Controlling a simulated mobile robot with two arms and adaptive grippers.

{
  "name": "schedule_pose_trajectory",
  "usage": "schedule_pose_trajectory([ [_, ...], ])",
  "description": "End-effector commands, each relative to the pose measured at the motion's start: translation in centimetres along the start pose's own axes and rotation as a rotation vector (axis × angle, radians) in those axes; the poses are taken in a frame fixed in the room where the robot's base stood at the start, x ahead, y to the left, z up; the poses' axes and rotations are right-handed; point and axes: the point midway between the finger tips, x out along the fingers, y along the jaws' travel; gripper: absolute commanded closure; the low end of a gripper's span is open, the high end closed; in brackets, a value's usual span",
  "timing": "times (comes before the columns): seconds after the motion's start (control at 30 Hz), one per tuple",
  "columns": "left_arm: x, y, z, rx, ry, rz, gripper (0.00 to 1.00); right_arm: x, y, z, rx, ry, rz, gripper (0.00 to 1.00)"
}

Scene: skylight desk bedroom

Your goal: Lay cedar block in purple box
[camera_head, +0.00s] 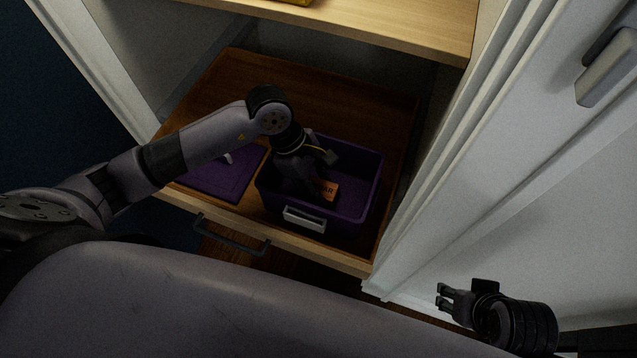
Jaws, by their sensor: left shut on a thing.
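The purple box (352,213) stands without a cover in an open wooden drawer, with a pale handle on its front. My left gripper (318,190) reaches down into the box and is shut on the cedar block (329,189), a small orange-brown piece with dark lettering. The block is inside the box's outline; I cannot tell whether it touches the floor of the box. The gripper's fingers are partly hidden in the dark. My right gripper (446,297) is at the lower right, away from the box, with its fingers apart and nothing between them.
A purple lid-like panel (222,181) lies in the drawer (213,92) left of the box. The drawer has a dark bar handle (231,238) in front. A wooden shelf (390,27) is above, and a white door (520,150) stands to the right.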

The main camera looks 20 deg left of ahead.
Motion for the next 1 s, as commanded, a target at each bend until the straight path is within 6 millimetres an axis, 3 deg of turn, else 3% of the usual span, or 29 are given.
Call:
schedule_pose_trajectory([
  [0.2, 0.3, 0.0, -0.1, 0.000, 0.000, 0.001, 0.91, 0.4, 0.0, 0.1, 0.000, 0.000, 0.000, 0.60],
  [0.23, 0.3, 0.0, -0.1, 0.000, 0.000, 0.001, 0.63, 0.4, 0.0, 0.1, 0.000, -0.001, 0.000, 0.60],
  [0.5, 0.2, 0.0, -0.1, 0.000, 0.000, 0.000, 0.45, 0.3, 0.0, 0.1, 0.000, -0.001, 0.000, 0.60],
  [0.87, -0.1, 0.0, 0.0, 0.000, 0.000, 0.000, 0.43, 0.1, 0.0, 0.0, -0.001, -0.001, 0.000, 0.60],
  [1.0, -1.6, 0.1, 0.1, 0.001, 0.001, 0.003, 0.43, -0.4, 0.0, -0.1, -0.001, 0.000, 0.000, 0.60],
])
